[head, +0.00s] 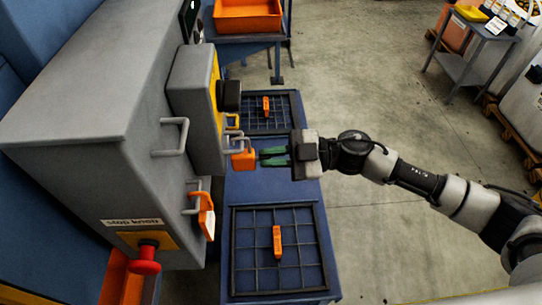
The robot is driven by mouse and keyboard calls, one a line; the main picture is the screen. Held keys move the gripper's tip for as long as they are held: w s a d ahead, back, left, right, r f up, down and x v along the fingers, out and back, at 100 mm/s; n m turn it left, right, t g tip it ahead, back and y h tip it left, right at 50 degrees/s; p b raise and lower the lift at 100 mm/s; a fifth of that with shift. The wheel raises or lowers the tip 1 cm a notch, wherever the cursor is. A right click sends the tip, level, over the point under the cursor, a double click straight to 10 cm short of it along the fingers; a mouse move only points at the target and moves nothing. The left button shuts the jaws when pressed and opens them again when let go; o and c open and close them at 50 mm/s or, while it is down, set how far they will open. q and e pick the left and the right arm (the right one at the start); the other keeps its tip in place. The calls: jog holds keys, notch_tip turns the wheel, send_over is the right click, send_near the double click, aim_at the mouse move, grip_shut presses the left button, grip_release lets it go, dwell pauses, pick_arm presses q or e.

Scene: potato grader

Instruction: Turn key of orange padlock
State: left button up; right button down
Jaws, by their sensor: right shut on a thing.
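An orange padlock (243,159) hangs at the right side of the grey cabinet, by a grey hasp. A second orange padlock (207,217) hangs lower on the cabinet's front, by another hasp. My right gripper (262,157) reaches in from the right, its green fingers pointing left at the upper padlock. The fingers are shut on the padlock's key, which is too small and covered to make out. The fingertips are right beside the padlock's right face. My left gripper is not in view.
The grey cabinet (75,115) fills the left, with a red stop knob (146,262) low on it.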

jog(key=n+b, duration=0.1)
jog(key=n, duration=0.2)
jog(key=n+b, duration=0.1)
jog(key=n, duration=0.1)
jog(key=shift+f+n, duration=0.2)
jog(key=shift+n, duration=0.2)
jog(key=n+b, duration=0.2)
jog(key=n, duration=0.1)
jog(key=shift+s, duration=0.1)
jog(key=shift+n+b, duration=1.1)
jog(key=shift+n, duration=0.6)
jog(key=shift+r, duration=0.1)
jog(key=c, duration=1.2)
grip_release()
